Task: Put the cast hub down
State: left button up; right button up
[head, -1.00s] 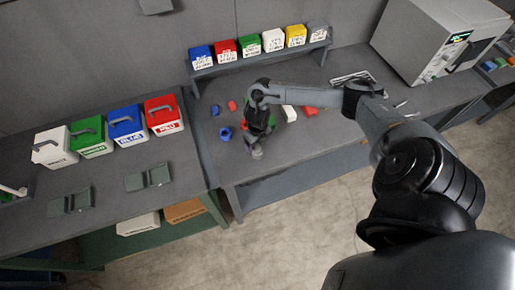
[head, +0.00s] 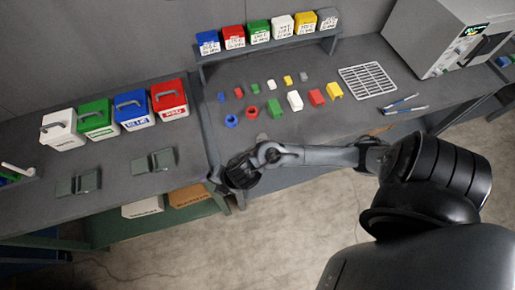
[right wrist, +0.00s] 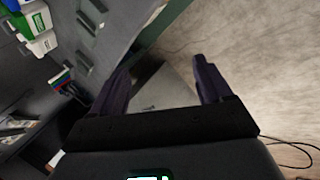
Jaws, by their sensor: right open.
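No part in view can be surely told as the cast hub. Two round parts with dark centres, one blue (head: 231,120) and one red (head: 252,112), lie on the grey bench (head: 345,121) in the head view. My right gripper (head: 217,179) hangs at the bench's front left corner, left of and nearer than these parts. In the right wrist view its two fingers (right wrist: 160,77) are wide apart. A plain grey surface shows between them, and I see nothing gripped. My left gripper is not in view.
Small coloured blocks (head: 294,100) stand in rows behind a clear bench front. A wire rack (head: 367,80) lies to the right, beside a grey machine (head: 430,35). Labelled bins (head: 259,33) line the rear shelf. Lidded boxes (head: 131,108) and grey holders (head: 153,161) stand on the left bench.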

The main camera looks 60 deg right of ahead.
jog(key=s+d+r+m+g+h, duration=0.1)
jog(key=s+d+r+m, duration=0.1)
jog(key=s+m, duration=0.4)
jog(key=s+d+r+m+g+h, duration=0.1)
jog(key=s+d+r+m, duration=0.1)
jog(key=s+m, duration=0.5)
jog(key=m, duration=0.5)
jog(key=shift+s+r+g, duration=0.3)
jog(key=shift+r+g, duration=0.05)
jog(key=shift+g, duration=0.05)
jog(key=shift+r, duration=0.1)
